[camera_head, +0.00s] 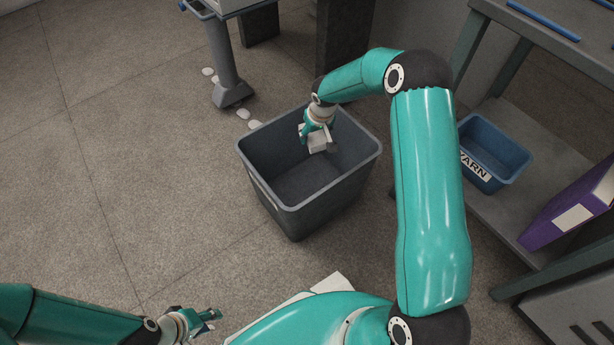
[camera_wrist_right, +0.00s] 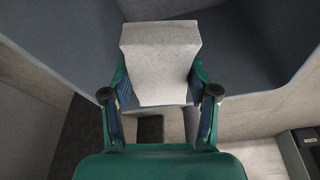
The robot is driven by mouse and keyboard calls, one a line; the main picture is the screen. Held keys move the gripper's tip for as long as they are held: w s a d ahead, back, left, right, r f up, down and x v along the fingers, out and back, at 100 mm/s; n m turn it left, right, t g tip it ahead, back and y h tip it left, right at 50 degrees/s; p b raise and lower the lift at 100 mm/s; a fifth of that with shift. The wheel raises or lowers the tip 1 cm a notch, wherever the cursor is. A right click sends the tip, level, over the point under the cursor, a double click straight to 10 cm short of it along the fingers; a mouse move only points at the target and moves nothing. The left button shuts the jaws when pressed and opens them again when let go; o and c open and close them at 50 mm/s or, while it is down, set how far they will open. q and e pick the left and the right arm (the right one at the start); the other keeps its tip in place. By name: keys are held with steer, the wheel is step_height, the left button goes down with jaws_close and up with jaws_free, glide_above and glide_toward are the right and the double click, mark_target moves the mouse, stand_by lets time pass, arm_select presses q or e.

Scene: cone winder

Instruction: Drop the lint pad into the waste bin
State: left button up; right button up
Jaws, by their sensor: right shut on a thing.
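The grey waste bin (camera_head: 318,197) stands on the floor in the middle of the head view, its mouth open upward. My right gripper (camera_head: 318,128) is over the bin's mouth, towards its far side, pointing down. It is shut on the lint pad (camera_head: 316,141), a pale, blocky pad. In the right wrist view the lint pad (camera_wrist_right: 160,62) sits between the two fingers of my right gripper (camera_wrist_right: 160,98), with dark bin walls around it. My left gripper (camera_head: 208,320) is low at the bottom left, away from the bin; its finger gap is unclear.
Several small white scraps (camera_head: 243,113) lie on the floor behind and left of the bin. A blue bin labelled YARN (camera_head: 493,152) and a purple binder (camera_head: 572,207) are on a shelf at the right. A grey machine leg (camera_head: 226,60) stands behind. Floor at left is clear.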

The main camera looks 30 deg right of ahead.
steer(key=shift+f+b, duration=0.5)
steer(key=shift+f, duration=0.85)
steer(key=o, duration=1)
steer(key=v, duration=1.2)
steer(key=shift+f, duration=0.1)
